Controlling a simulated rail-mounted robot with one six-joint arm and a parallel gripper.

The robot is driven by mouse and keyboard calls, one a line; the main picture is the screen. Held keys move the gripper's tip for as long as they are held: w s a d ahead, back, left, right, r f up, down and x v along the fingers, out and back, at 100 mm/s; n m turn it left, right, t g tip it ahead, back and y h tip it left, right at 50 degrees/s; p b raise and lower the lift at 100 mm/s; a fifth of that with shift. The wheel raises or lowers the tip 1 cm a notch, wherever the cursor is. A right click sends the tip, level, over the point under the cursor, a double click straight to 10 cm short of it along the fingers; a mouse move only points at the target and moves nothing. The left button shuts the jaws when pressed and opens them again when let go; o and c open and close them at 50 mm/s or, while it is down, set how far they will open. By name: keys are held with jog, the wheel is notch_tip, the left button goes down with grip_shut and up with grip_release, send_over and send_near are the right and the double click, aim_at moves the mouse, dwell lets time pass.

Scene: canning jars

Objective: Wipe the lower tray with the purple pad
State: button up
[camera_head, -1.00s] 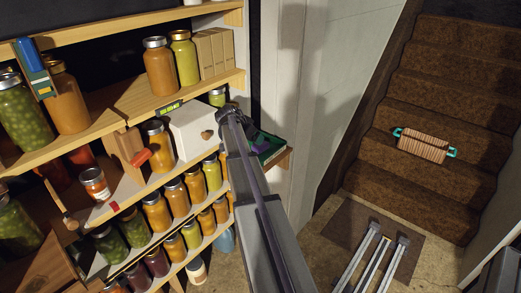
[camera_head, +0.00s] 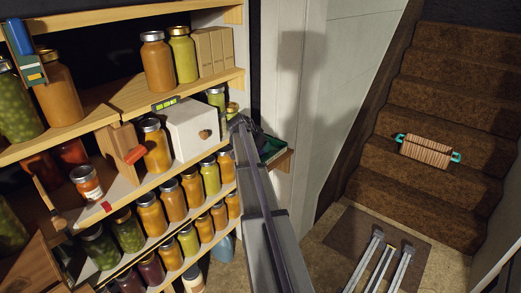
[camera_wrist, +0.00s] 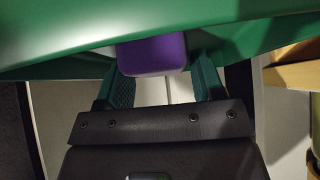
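My gripper (camera_wrist: 160,78) has its two fingers on either side of the purple pad (camera_wrist: 152,54) in the wrist view. The pad fills the gap at the fingertips, and the fingers look shut on it. A green tray (camera_wrist: 60,32) spans the top of the wrist view, close around the pad. In the head view the tray (camera_head: 274,148) sits right of the shelves, at the far end of my arm. My arm hides part of it, and the pad does not show there. I cannot tell whether the pad touches the tray.
Shelves of jars stand at left, with a white box (camera_head: 192,130) on the middle shelf near my arm. A white wall (camera_head: 330,90) is behind the tray. A basket (camera_head: 426,151) with teal handles rests on the brown stairs (camera_head: 445,100) at right.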

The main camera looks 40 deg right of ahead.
jog(key=c, duration=0.5)
notch_tip(320, 180, up, 5)
jog(key=p, duration=0.5)
jog(key=shift+r, duration=0.1)
